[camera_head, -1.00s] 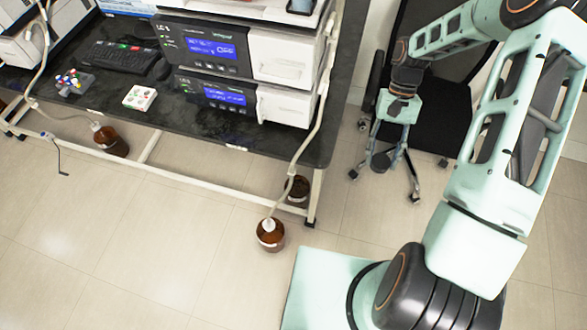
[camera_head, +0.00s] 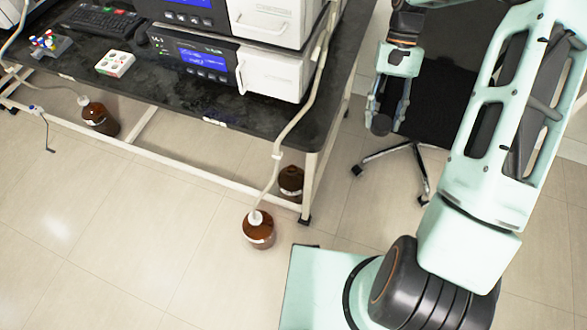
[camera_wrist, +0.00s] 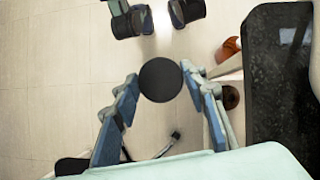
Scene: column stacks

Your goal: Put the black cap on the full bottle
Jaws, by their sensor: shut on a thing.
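A round black cap (camera_wrist: 160,80) sits between my fingertips in the wrist view. My gripper (camera_wrist: 158,82) is shut on it, one blue-grey finger on each side. In the head view the cap (camera_head: 381,124) hangs below my gripper (camera_head: 388,110), in front of a black chair. A brown bottle (camera_head: 258,235) with a white top and a tube stands on the floor before the bench. A darker brown bottle (camera_head: 291,182) stands behind it near the bench leg. A third brown bottle (camera_head: 101,120) with a tube stands further left. I cannot tell which is full.
The bench's right leg (camera_head: 308,190) stands beside the darker bottle. The black chair (camera_head: 430,95) is behind my gripper. Open floor lies in front.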

